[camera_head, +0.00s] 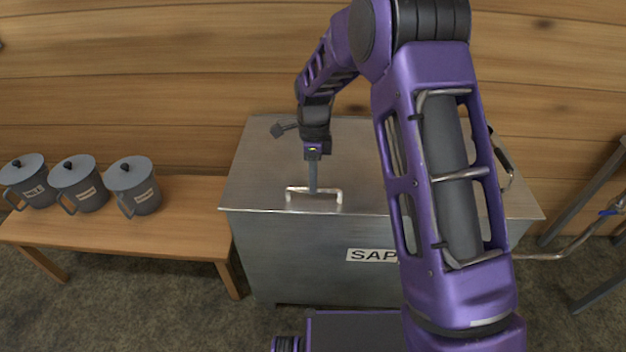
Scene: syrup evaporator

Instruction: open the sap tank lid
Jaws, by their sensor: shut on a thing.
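The sap tank (295,255) is a grey metal box with a label reading "SAP", partly hidden by my purple arm. Its flat metal lid (255,180) lies level on top, with no visible gap along the front edge. A bar handle (328,191) stands near the lid's front edge. My gripper (313,188) points down onto the lid and is shut on the handle's middle. The right part of the lid is hidden behind my arm.
A wooden bench (185,230) at the left holds a row of three lidded grey pots (138,187). A plank wall (150,95) stands close behind the tank. At the right are a pipe (580,243) and a metal frame (590,190).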

